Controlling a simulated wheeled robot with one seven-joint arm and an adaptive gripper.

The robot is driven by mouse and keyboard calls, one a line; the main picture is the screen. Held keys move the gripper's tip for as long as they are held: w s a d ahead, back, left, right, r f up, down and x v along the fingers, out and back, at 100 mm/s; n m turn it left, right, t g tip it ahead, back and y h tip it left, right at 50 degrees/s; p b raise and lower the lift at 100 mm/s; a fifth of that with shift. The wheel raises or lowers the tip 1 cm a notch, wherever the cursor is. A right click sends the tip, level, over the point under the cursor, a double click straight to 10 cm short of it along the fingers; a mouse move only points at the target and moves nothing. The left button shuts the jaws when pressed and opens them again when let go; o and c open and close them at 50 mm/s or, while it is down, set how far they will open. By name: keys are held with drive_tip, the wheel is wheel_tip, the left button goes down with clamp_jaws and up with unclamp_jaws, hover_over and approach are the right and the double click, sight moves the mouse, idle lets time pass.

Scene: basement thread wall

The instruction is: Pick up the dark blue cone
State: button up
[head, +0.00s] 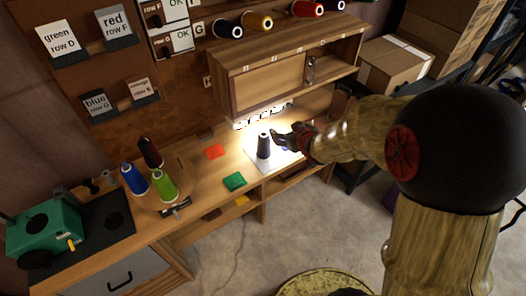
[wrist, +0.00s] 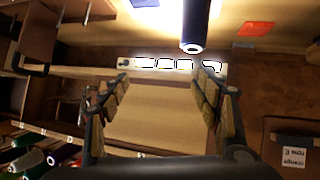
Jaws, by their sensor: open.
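The dark blue cone (head: 263,147) stands upright on a brightly lit white sheet (head: 252,159) on the workbench. In the wrist view the cone (wrist: 194,28) shows at the top, right of centre, with its pale ringed end toward the picture's middle. My gripper (head: 276,140) is just right of the cone in the head view, fingers pointing toward it. In the wrist view the two fingers (wrist: 163,78) are spread wide with nothing between them. The cone lies beyond the fingertips, nearer the right finger's side, and appears apart from them.
A wooden cabinet (head: 275,82) hangs above the lit spot. Red (head: 215,152) and green (head: 235,181) pieces lie on the bench. Blue (head: 133,179), dark red (head: 151,153) and green (head: 165,187) cones stand at the left, beside a green machine (head: 45,230).

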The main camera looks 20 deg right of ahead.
sight(267, 149)
drive_tip(key=a+f+y, duration=0.1)
drive_tip(key=f, duration=0.3)
drive_tip(key=w+a+f+t+y+b, duration=0.1)
drive_tip(key=f, duration=0.3)
drive_tip(key=a+f+n+y, duration=0.1)
drive_tip(key=f, duration=0.3)
drive_tip(key=shift+w+a+f+t+b, duration=0.15)
drive_tip(key=shift+w+f+t+b, duration=0.1)
drive_tip(key=shift+w+t+b, duration=0.1)
drive_tip(key=shift+s+a+f+y, duration=0.1)
drive_tip(key=shift+a+f+y, duration=0.2)
drive_tip(key=shift+y, duration=0.1)
drive_tip(key=shift+w+a+f, duration=0.1)
drive_tip(key=shift+w+f, duration=0.1)
drive_tip(key=shift+f, duration=0.05)
drive_tip(key=b+x, duration=0.2)
drive_tip(key=x, duration=0.4)
drive_tip(key=shift+w+f+b, duration=0.1)
drive_tip(key=shift+w+b, duration=0.05)
drive_tip(key=shift+b, duration=0.25)
drive_tip(key=shift+w+a, duration=0.15)
drive_tip(key=shift+w, duration=0.3)
drive_tip(key=c, duration=1.5)
